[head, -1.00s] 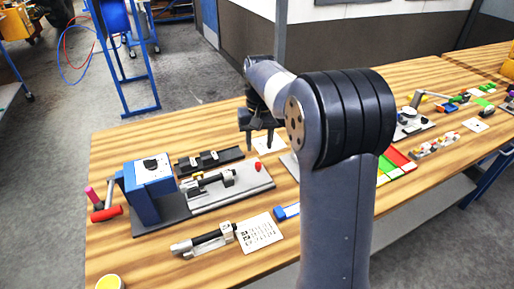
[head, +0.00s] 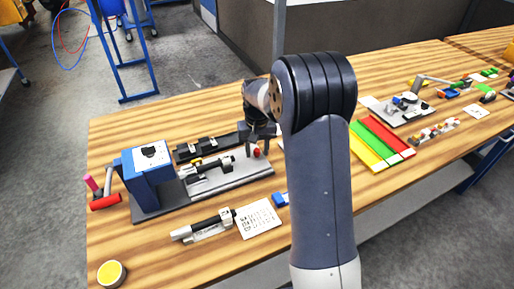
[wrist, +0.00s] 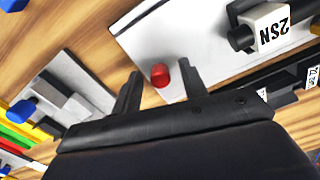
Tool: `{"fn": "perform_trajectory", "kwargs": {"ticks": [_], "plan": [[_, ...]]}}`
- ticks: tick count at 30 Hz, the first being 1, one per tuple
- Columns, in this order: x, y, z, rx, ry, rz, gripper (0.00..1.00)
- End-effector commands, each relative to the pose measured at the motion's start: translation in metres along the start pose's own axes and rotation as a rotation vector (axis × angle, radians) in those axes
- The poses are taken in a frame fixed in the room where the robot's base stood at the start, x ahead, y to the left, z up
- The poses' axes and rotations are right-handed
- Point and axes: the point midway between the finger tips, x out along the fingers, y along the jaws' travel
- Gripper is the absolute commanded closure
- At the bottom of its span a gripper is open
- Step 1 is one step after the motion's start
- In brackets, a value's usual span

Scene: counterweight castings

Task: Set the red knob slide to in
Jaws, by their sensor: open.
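The red knob (head: 256,153) stands at the right end of a light grey base plate (head: 232,177), part of a fixture with a blue box. My gripper (head: 263,147) is open and empty, pointing down close at the knob. In the wrist view the knob (wrist: 160,75) appears between the two finger tips, near the plate's edge. A gap shows between the knob and each finger there; the height difference is hard to judge. The slide itself under the knob is too small to make out.
The blue box (head: 148,175) with a red-handled lever (head: 106,202) stands at the left. A black rail (head: 207,147) lies behind the plate. A cylinder part (head: 204,226) and a printed card (head: 258,218) lie in front. Coloured strips (head: 382,142) lie to the right.

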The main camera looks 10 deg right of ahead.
Motion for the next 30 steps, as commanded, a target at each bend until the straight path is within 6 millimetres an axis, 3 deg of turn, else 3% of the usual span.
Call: {"fn": "perform_trajectory", "kwargs": {"ticks": [7, 22, 30], "plan": [[0.0009, 0.0000, 0.0000, 0.000, 0.000, 0.000, 0.59], [0.0005, 0.0000, -0.0001, 0.000, 0.000, 0.000, 1.00], [0.0004, 0.0000, -0.0001, 0.000, 0.001, 0.000, 1.00]]}}
